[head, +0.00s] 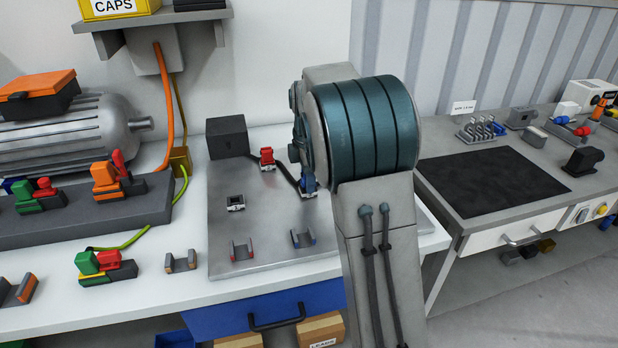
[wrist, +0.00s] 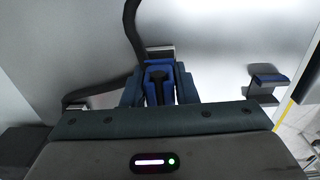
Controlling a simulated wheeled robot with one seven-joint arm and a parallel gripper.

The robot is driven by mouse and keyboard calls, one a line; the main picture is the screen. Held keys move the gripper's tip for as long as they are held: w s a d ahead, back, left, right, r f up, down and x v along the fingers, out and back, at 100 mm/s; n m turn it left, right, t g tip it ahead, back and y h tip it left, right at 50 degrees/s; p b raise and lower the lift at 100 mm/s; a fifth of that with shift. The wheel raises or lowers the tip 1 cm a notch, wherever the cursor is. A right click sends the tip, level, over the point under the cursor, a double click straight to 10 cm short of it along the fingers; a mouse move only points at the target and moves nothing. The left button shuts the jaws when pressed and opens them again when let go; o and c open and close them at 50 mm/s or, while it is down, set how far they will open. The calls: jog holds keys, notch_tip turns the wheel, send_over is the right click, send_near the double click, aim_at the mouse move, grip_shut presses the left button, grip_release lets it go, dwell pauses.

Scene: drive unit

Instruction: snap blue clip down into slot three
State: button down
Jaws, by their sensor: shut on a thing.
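The blue clip (wrist: 155,72) is between the jaws of my gripper (wrist: 158,88) in the wrist view. The gripper is shut on it. In the head view the blue clip (head: 308,183) shows low over the grey metal plate (head: 270,215), just left of my arm, which hides part of it and most of the gripper. A black cable (wrist: 133,30) runs to the clip. A light metal edge shows beside the clip in the wrist view. I cannot tell whether the clip is seated in a slot, and no slot number is readable.
A red clip (head: 267,157) and a dark block (head: 227,137) stand at the plate's back. A small empty holder (head: 235,203) is on its left. A red-edged cradle (head: 242,250) and a blue-edged cradle (head: 302,238) are in front. The plate between is clear.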

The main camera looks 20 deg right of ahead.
aim_at(308, 196)
jog(key=shift+s+a+f+b, duration=0.1)
jog(key=shift+s+f+b, duration=0.15)
jog(key=shift+f, duration=0.45)
jog(key=shift+s+f+b, duration=0.15)
jog(key=shift+s+f, duration=0.15)
jog(key=shift+f, duration=0.35)
jog(key=c, duration=1.2)
grip_release()
jog(key=shift+o, duration=0.6)
jog(key=shift+w+f, duration=0.15)
jog(key=shift+r, duration=0.2)
jog(key=shift+w+r+p, duration=0.25)
jog(key=shift+r+p, duration=0.2)
jog(key=shift+p, duration=0.15)
notch_tip(308, 196, up, 11)
jog(key=p, duration=0.7)
jog(key=shift+r, duration=0.15)
